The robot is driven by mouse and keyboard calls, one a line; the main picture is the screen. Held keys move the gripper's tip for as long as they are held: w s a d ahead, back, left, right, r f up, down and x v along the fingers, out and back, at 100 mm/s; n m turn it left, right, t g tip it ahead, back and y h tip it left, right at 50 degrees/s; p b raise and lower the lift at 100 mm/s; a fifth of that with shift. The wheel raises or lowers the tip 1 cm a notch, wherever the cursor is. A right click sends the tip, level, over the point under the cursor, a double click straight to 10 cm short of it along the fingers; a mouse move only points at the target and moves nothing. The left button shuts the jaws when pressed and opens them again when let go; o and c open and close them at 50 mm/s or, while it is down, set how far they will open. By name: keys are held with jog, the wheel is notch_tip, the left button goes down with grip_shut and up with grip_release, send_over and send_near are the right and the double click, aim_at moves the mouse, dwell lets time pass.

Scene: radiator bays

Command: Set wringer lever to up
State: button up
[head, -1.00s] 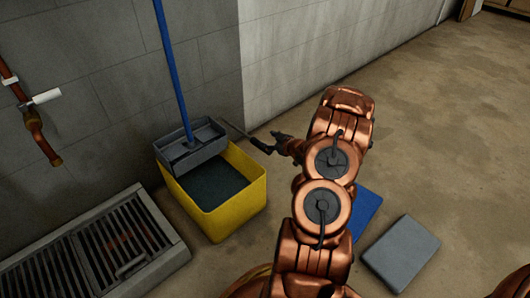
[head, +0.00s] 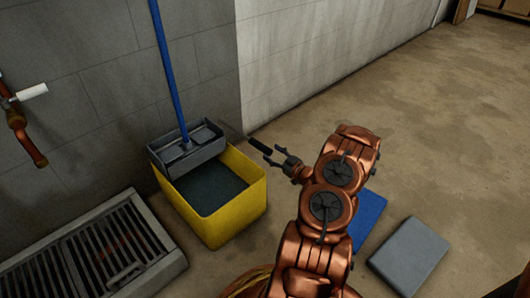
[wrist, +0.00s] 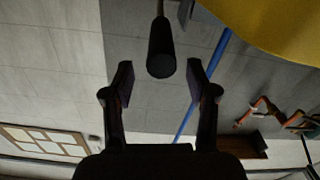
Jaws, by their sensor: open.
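The wringer lever (head: 259,146) is a thin rod with a black grip. It slopes down to the right from the grey wringer (head: 188,148) on the yellow mop bucket (head: 232,212). My gripper (head: 279,160) is open and empty, close to the free end of the grip. In the wrist view the grip of the lever (wrist: 160,55) points end-on at the camera, between the two open fingers of my gripper (wrist: 160,80). Gaps show on both sides, so I see no contact.
A blue mop handle (head: 166,70) rises from the wringer. A floor grate (head: 85,255) lies left of the bucket, below a copper pipe (head: 22,130) on the wall. A blue pad (head: 367,215) and a grey pad (head: 408,257) lie on the floor at right. Floor beyond is clear.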

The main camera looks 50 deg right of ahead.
aim_at(266, 147)
jog(key=shift+w+b, duration=0.65)
jog(key=shift+w, duration=1.45)
jog(key=shift+c, duration=0.4)
grip_shut()
jog(key=shift+a, duration=0.15)
